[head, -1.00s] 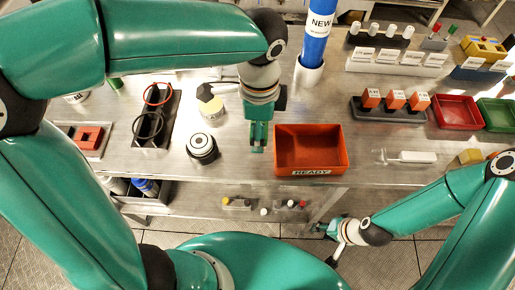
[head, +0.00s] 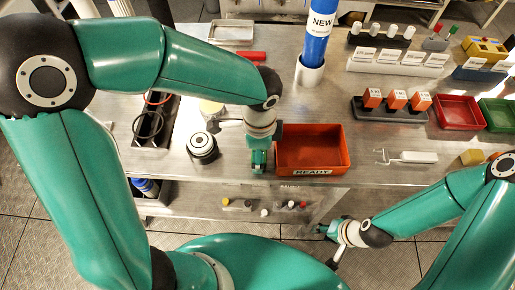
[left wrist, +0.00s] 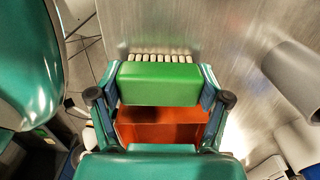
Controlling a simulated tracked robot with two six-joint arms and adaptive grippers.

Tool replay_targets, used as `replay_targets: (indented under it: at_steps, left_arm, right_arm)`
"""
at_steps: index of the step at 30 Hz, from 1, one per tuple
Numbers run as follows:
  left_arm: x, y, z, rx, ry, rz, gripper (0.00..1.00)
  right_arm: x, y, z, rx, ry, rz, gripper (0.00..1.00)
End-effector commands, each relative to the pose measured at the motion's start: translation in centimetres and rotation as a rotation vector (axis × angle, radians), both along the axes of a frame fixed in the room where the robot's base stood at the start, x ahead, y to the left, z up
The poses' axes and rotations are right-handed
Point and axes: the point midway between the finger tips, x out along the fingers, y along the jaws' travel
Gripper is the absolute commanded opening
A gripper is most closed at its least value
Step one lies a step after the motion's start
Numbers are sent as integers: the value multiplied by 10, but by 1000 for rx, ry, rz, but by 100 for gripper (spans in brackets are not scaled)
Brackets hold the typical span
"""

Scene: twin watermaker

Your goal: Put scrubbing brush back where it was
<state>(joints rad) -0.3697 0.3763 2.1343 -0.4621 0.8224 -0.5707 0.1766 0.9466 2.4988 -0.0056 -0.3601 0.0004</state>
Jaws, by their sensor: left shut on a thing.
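The scrubbing brush (left wrist: 158,84) has a green block body with a row of pale bristles (left wrist: 160,57) along its far side in the left wrist view. My left gripper (left wrist: 160,98) is shut on the block, one finger at each end. In the head view this gripper (head: 258,157) is just left of the red READY bin (head: 311,172), near the bench's front edge; the brush is hard to make out there. My right gripper (head: 328,230) is low, in front of the bench; its fingers are too small to read.
A black-and-silver round device (head: 202,148) stands left of my left gripper. A blue NEW cylinder (head: 318,40) stands in a white holder behind the bin. A white-handled tool (head: 413,157) lies to the right. Bare bench shows around the round device.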

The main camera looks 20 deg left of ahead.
Motion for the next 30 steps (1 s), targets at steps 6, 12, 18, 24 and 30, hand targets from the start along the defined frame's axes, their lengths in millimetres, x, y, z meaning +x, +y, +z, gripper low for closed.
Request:
replay_targets:
  at_steps: [6,12,18,24,30]
  left_arm:
    - [0,0,-2,0,0,0,92]
    - [0,0,-2,0,0,-1,100]
    - [0,-1,-1,0,0,-1,100]
    - [1,-1,15,-1,-6,0,100]
    - [2,-2,52,-1,-7,-1,100]
  right_arm:
    - [0,0,-2,0,0,0,40]
    - [0,0,-2,0,0,0,40]
    - [0,0,-1,0,0,0,40]
    - [0,0,1,0,0,0,40]
    - [0,0,4,0,0,0,40]
